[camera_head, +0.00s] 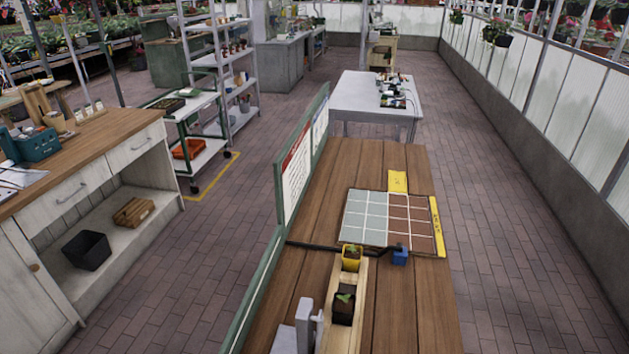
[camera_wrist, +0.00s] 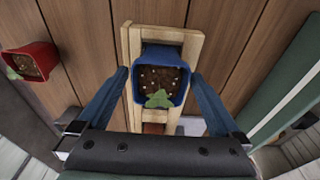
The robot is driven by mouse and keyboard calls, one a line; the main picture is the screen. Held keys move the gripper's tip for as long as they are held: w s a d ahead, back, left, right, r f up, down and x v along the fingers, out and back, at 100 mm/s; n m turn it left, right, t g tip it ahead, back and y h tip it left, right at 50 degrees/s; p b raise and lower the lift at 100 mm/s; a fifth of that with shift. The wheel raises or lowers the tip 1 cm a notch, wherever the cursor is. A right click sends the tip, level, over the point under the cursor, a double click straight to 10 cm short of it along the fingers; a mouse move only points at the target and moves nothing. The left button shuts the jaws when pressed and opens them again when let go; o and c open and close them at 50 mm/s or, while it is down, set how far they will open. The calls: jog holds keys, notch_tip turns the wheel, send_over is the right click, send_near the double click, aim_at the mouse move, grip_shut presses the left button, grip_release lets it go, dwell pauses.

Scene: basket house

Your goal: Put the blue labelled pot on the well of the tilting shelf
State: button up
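In the wrist view, a blue pot (camera_wrist: 142,78) with dark soil and a small green seedling sits over a pale wooden frame (camera_wrist: 128,42), which looks like the tilting shelf. My gripper (camera_wrist: 161,76) is open, one finger on each side of the blue pot, with a narrow gap showing at each side. No label on it can be read. In the head view, the wooden shelf (camera_head: 333,290) holds a yellow pot (camera_head: 351,265) and a dark pot (camera_head: 342,314), both with seedlings. The well is hard to make out.
A red pot (camera_wrist: 42,60) with a seedling stands at left in the wrist view. A tiled mat (camera_head: 391,219) lies beyond the shelf on the wooden table (camera_head: 408,307). A green-framed board (camera_head: 298,172) runs along the table's left edge. The table's right side is mostly clear.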

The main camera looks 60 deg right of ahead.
notch_tip(320, 180, up, 12)
jog(key=a, duration=0.1)
jog(key=shift+s+a, duration=0.3)
jog(key=shift+s, duration=0.05)
jog(key=w+r+n+t+h, duration=0.35)
jog(key=w+r+t, duration=0.45)
jog(key=w+r, duration=0.95)
jog(key=w+a+r+n+t, duration=0.2)
jog(key=w+r+t, duration=0.15)
jog(key=r, duration=0.35)
jog(key=w+a+r+n+t, duration=0.2)
jog(key=w+r+t, duration=0.15)
jog(key=r, duration=0.45)
jog(key=s+a+r+n+t+y, duration=0.1)
jog(key=s+a+r+n+t, duration=0.1)
jog(key=r, duration=0.8)
jog(key=s+a+r+n+t+y, duration=0.2)
jog(key=s+a+r+t, duration=0.2)
jog(key=r, duration=0.7)
jog(key=s+a+r+n+t+y, duration=0.2)
jog(key=a+r+t, duration=0.3)
jog(key=r, duration=0.5)
jog(key=shift+s+a+r+t, duration=0.15)
jog(key=shift+s+a+t, duration=0.15)
jog(key=shift+s+a, duration=0.3)
